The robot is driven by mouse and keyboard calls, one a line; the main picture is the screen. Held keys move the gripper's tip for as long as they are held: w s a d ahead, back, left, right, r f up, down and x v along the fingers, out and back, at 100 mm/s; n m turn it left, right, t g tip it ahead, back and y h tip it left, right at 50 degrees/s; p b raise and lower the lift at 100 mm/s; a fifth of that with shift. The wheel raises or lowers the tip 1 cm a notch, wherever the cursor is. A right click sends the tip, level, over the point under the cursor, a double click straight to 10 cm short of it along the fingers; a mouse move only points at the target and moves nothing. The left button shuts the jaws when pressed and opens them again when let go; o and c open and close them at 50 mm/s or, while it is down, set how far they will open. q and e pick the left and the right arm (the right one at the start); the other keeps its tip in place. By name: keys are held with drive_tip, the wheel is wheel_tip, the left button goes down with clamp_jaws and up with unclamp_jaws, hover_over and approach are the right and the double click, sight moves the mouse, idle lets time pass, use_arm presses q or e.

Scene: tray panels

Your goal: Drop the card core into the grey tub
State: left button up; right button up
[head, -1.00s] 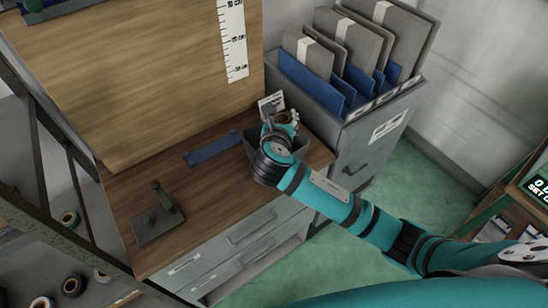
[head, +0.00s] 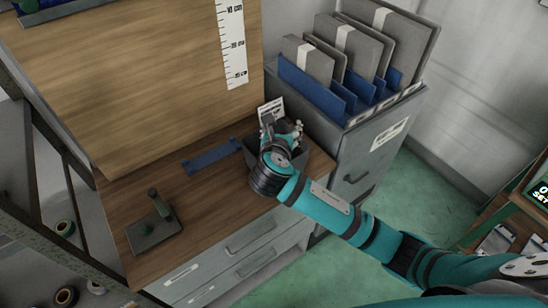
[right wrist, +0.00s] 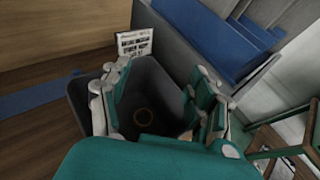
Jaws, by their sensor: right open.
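The grey tub (head: 250,155) stands on the wooden bench top, partly hidden by my right gripper (head: 282,130). In the right wrist view the open fingers (right wrist: 158,92) are spread over the mouth of the tub (right wrist: 77,97), with nothing between them. The card core (right wrist: 143,117) shows there as a tan ring low inside the tub, apart from the fingers. In the head view the core is hidden. My left gripper is not in view.
A white label card (head: 270,111) stands behind the tub. A grey cabinet (head: 372,150) with blue dividers and grey panels is close on the right. A blue strip (head: 212,157) and a dark plate with a handle (head: 155,226) lie to the left.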

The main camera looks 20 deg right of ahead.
drive_tip(key=v, duration=1.2)
drive_tip(key=shift+r, duration=0.15)
wheel_tip(320, 180, up, 9)
drive_tip(key=p, duration=0.9)
idle(0.3)
